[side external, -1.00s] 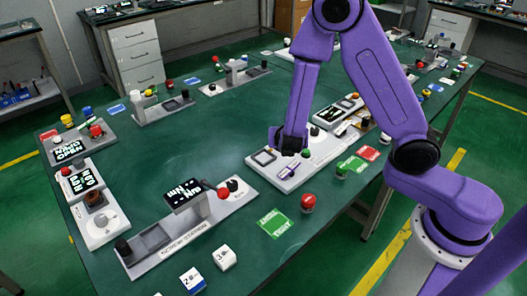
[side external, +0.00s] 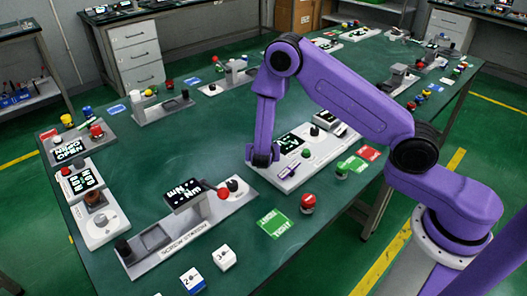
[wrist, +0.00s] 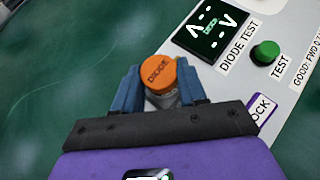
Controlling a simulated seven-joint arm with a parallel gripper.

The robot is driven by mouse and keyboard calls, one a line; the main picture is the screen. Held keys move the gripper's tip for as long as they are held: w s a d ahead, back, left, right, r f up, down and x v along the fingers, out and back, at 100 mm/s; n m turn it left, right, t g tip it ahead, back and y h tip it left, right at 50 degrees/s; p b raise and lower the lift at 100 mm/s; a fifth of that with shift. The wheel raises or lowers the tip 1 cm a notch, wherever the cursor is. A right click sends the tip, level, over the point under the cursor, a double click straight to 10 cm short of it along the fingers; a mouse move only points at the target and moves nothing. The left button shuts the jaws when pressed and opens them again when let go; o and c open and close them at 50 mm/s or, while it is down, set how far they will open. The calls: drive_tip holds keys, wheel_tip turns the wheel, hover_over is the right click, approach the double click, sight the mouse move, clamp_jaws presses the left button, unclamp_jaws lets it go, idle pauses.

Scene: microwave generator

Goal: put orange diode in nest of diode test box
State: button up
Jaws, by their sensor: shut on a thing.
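The orange diode (wrist: 158,72), with a printed top, is between the blue fingers of my gripper (wrist: 160,84) in the wrist view. My gripper (side external: 263,158) is shut on it and points down at the left end of the diode test box (side external: 318,157). The box also shows in the wrist view (wrist: 262,82), with its lit display (wrist: 210,30) and green TEST button (wrist: 265,52). The nest is hidden under my gripper. A grey part shows below the orange top; I cannot tell whether the diode is seated or held above the nest.
A purple lock lever (side external: 290,171) lies on the box's front side. A station with a tilted display (side external: 184,193) stands front left. The table's middle is clear.

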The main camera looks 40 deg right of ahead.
drive_tip(key=shift+f, duration=0.3)
drive_tip(key=o, duration=1.2)
drive_tip(key=shift+f, duration=0.15)
drive_tip(key=shift+s+a+r, duration=0.1)
drive_tip(key=shift+a+r, duration=0.05)
drive_tip(key=shift+r, duration=0.1)
drive_tip(key=v, duration=1.1)
drive_tip(key=shift+s+a+r, duration=0.15)
drive_tip(key=shift+s+r, duration=0.05)
drive_tip(key=shift+r, duration=0.05)
drive_tip(key=shift+r, duration=0.1)
